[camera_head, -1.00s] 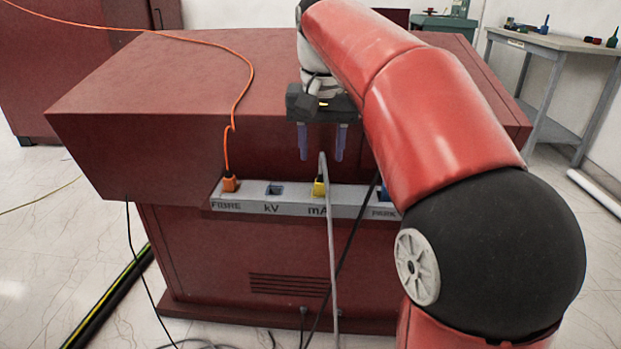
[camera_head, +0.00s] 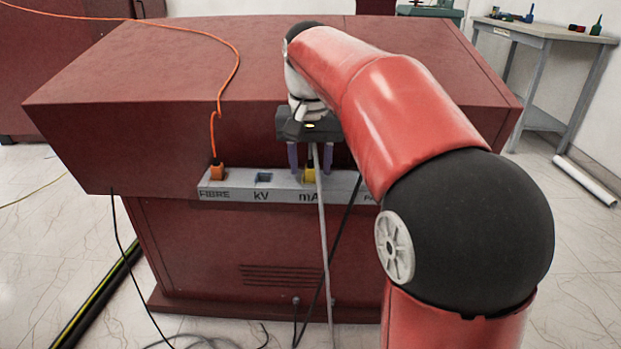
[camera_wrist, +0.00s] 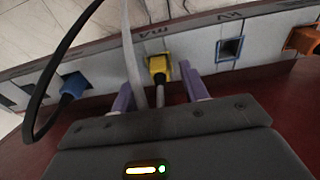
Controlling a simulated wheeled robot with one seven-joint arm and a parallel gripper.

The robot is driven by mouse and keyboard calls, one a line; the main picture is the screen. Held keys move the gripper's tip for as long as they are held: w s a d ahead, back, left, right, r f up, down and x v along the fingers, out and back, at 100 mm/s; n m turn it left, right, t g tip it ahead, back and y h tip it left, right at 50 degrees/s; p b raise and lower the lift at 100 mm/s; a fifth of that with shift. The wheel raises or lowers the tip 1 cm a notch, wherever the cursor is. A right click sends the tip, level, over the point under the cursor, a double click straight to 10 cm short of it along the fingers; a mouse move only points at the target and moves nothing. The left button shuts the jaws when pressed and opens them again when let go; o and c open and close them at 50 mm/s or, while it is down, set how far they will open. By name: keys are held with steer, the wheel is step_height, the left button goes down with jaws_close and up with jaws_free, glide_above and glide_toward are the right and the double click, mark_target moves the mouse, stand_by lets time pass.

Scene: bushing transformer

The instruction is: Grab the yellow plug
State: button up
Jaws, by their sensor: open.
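The yellow plug (camera_head: 309,175) sits in the mA socket of the grey socket strip (camera_head: 235,188), with a grey cable hanging from it. It also shows in the wrist view (camera_wrist: 158,66), between my fingers and a little beyond their tips. My gripper (camera_head: 310,172) is open, its two purple fingers pointing down on either side of the plug. In the wrist view my gripper (camera_wrist: 158,82) has one finger left and one right of the plug, both apart from it. The grey cable passes close to the left finger there.
An orange plug (camera_head: 217,171) is in the FIBRE socket. The kV socket (camera_head: 263,178) is empty. A blue plug (camera_wrist: 73,86) with a black cable is left of the yellow plug in the wrist view. The red console (camera_head: 160,75) stands behind and above the strip.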

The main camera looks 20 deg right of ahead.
jaws_close()
steer(key=shift+r, duration=0.1)
